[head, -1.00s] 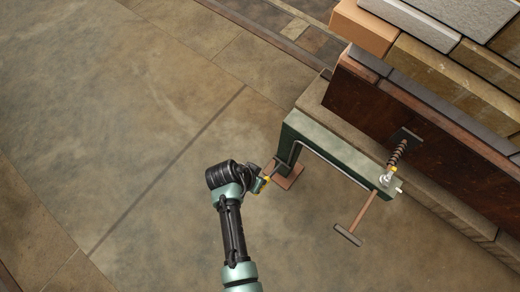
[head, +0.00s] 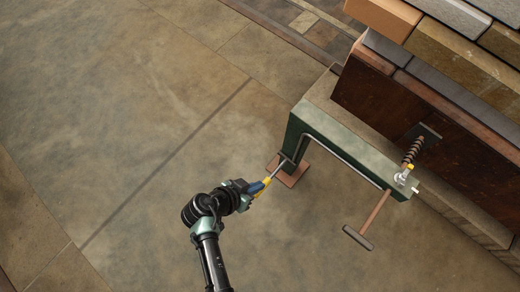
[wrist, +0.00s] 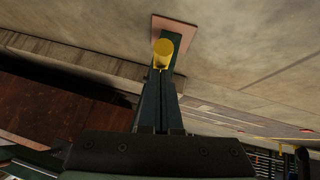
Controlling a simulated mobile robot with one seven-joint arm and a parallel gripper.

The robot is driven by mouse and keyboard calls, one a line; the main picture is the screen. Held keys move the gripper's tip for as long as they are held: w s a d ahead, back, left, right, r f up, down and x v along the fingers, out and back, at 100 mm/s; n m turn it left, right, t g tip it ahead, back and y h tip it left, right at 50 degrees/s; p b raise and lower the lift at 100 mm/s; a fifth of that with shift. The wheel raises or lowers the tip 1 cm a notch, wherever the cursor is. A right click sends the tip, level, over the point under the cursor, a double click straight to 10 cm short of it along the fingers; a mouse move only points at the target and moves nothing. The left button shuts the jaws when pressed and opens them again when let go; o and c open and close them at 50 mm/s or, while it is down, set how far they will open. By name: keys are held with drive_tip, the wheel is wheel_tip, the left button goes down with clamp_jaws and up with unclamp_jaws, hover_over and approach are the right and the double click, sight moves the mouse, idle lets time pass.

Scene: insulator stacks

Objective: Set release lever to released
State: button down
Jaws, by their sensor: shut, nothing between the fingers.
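A thin grey rod (head: 341,158) runs along the green frame (head: 350,147) and bends down at the left post to a yellow grip (head: 266,182), which looks like the release lever. My gripper (head: 257,188) is at this grip, left of the post, with its fingers pointing up and right. In the wrist view the yellow grip (wrist: 166,50) shows just past the tips of my shut fingers (wrist: 160,85). Nothing shows between the fingers. I cannot tell whether they touch the grip.
A copper-coloured T-handle (head: 374,216) sticks out from the frame's right end. A coiled spring-like insulator (head: 413,150) joins that end to a dark rusty wall (head: 390,98). A brown foot plate (head: 287,170) sits under the left post. The floor to the left is clear.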

drive_tip(key=f+b, duration=0.2)
drive_tip(key=f, duration=0.1)
drive_tip(key=shift+s+a+f, duration=0.2)
drive_tip(key=shift+s+f, duration=0.05)
drive_tip(key=shift+s, duration=0.15)
drive_tip(key=shift+a+f+b, duration=0.1)
drive_tip(key=shift+f+b, duration=1.05)
drive_tip(key=shift+f, duration=0.25)
